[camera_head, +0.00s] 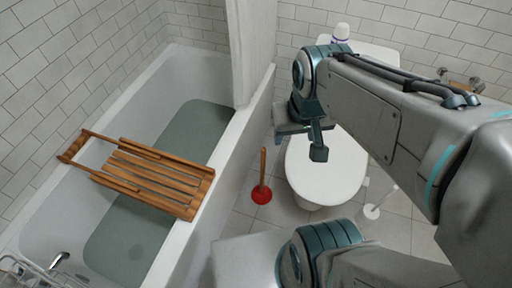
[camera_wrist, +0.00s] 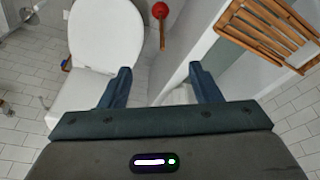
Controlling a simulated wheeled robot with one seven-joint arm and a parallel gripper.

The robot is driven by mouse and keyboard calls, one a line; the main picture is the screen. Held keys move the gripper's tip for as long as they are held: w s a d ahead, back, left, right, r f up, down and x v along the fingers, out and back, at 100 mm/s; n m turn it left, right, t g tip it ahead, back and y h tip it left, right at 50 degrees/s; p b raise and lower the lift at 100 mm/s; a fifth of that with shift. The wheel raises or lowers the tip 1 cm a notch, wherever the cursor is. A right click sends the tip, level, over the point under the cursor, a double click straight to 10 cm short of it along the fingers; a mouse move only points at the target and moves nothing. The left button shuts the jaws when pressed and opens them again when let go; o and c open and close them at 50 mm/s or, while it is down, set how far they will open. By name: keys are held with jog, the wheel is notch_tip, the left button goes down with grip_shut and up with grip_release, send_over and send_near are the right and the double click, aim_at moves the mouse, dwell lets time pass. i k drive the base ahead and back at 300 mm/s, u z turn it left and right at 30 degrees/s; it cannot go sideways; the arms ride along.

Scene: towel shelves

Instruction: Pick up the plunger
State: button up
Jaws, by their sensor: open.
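The plunger (camera_head: 262,194) has a red cup and a wooden handle. It stands upright on the tiled floor, between the bathtub and the toilet, in the head view. In the wrist view the plunger (camera_wrist: 160,11) is at the top centre, its handle running down the picture toward the gap between my fingers. My gripper (camera_wrist: 160,76) is open and empty, its two dark fingers spread apart. In the head view my gripper is over the front of the toilet, above and to the right of the plunger, and does not touch it.
The toilet (camera_head: 325,170) stands to the right of the plunger. The bathtub (camera_head: 206,200) is to the left, with a wooden rack (camera_head: 150,177) across it. A white brush (camera_head: 371,211) stands right of the toilet.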

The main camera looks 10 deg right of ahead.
aim_at(261, 190)
jog(key=z, duration=0.9)
jog(key=i, duration=0.45)
jog(key=u, duration=2.15)
